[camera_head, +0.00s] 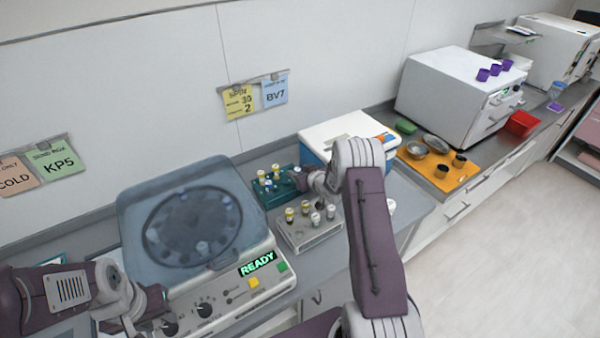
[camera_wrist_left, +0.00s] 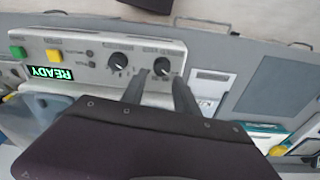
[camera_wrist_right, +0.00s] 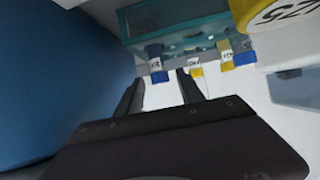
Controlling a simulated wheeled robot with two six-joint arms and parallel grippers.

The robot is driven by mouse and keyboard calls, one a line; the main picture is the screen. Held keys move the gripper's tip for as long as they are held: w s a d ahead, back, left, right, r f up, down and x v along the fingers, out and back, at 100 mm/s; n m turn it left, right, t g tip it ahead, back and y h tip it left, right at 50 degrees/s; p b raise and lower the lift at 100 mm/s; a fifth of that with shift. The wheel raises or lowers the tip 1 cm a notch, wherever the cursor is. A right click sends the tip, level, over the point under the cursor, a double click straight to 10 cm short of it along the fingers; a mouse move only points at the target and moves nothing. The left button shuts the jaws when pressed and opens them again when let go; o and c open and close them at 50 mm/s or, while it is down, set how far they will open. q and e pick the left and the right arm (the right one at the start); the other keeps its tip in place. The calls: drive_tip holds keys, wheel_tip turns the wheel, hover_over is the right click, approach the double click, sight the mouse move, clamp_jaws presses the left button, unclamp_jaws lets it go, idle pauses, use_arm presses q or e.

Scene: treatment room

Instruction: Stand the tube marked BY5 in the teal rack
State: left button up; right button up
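The teal rack (camera_head: 268,196) stands behind the grey rack, with several capped tubes (camera_head: 275,168) in it. It also shows at the top of the right wrist view (camera_wrist_right: 185,20), with blue and yellow caps near it. I cannot read BY5 on any cap. My right gripper (camera_head: 301,180) is at the teal rack's right side; its fingers are apart in the right wrist view (camera_wrist_right: 160,88), with a blue-capped tube (camera_wrist_right: 156,65) just beyond the tips. My left gripper (camera_head: 155,312) is over the centrifuge's front panel, its fingers apart and empty in the left wrist view (camera_wrist_left: 160,80).
The grey rack (camera_head: 310,238) holds several tubes. The centrifuge (camera_head: 190,220) has its clear lid down and reads READY. A blue-and-white box (camera_head: 325,135) stands behind my right forearm. An orange mat (camera_head: 440,178) with metal bowls and dark cups lies further right.

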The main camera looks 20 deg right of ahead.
use_arm(q)
drive_tip(key=shift+r, duration=0.1)
use_arm(e)
drive_tip(key=shift+r, duration=0.15)
drive_tip(key=shift+s+r, duration=0.1)
drive_tip(key=shift+s, duration=0.1)
use_arm(q)
drive_tip(key=shift+f+b, duration=0.6)
drive_tip(key=shift+f, duration=0.15)
use_arm(e)
drive_tip(key=v, duration=1.2)
use_arm(q)
drive_tip(key=shift+w+d, duration=0.1)
drive_tip(key=shift+w, duration=0.05)
drive_tip(key=shift+s+a, duration=0.2)
drive_tip(key=shift+s, duration=0.1)
drive_tip(key=shift+d, duration=0.1)
drive_tip(key=shift+w+d, duration=0.1)
drive_tip(key=shift+w, duration=0.15)
use_arm(e)
drive_tip(key=s+a+g, duration=0.5)
drive_tip(key=s+a, duration=0.2)
drive_tip(key=s, duration=0.5)
drive_tip(key=s+a+g, duration=0.6)
drive_tip(key=s+a, duration=0.1)
drive_tip(key=s, duration=0.5)
drive_tip(key=shift+s+f+m, duration=0.15)
drive_tip(key=shift+f+m, duration=0.25)
